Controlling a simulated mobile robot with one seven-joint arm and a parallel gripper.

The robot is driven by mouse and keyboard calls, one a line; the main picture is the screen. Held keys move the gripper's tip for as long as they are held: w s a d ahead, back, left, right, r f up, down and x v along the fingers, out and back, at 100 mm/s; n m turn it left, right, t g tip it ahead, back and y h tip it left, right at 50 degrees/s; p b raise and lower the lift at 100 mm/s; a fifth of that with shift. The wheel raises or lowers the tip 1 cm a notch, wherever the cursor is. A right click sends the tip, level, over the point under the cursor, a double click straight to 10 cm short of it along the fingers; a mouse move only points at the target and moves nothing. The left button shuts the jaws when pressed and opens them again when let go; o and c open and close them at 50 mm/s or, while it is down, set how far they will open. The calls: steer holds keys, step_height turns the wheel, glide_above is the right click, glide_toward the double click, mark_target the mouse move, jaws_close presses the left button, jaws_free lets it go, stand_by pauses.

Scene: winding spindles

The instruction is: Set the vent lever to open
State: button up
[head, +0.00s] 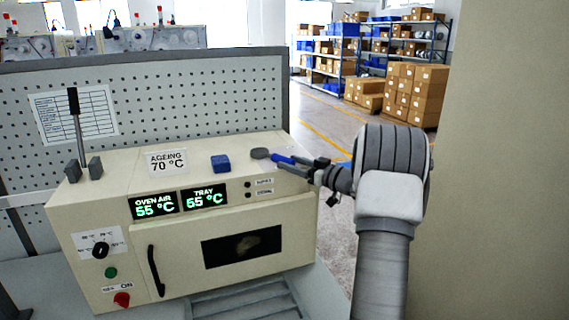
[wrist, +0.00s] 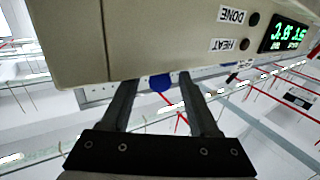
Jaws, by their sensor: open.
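A cream ageing oven (head: 200,275) stands on the bench. On its top right is a flat grey disc (head: 260,153) with a blue handle-like bar (head: 283,159) pointing right. At the top left an upright rod with a black grip (head: 73,102) stands between two dark blocks. No vent label is readable, so I cannot tell for certain which is the vent lever. My gripper (head: 303,168) is at the oven's top right edge, by the blue bar's outer end. In the wrist view my gripper (wrist: 158,92) is open, with a rounded blue thing (wrist: 160,83) showing between its fingers.
A blue block (head: 220,163) and an "AGEING 70 °C" sign (head: 167,162) are on the oven top. A pegboard (head: 200,100) rises behind. The oven front has a door handle (head: 156,270), a knob and buttons. A plain wall (head: 505,180) is on the right.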

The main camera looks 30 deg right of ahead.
steer(key=b+v, duration=0.2)
steer(key=v, duration=1.1)
steer(key=shift+s, duration=0.35)
steer(key=shift+d, duration=0.1)
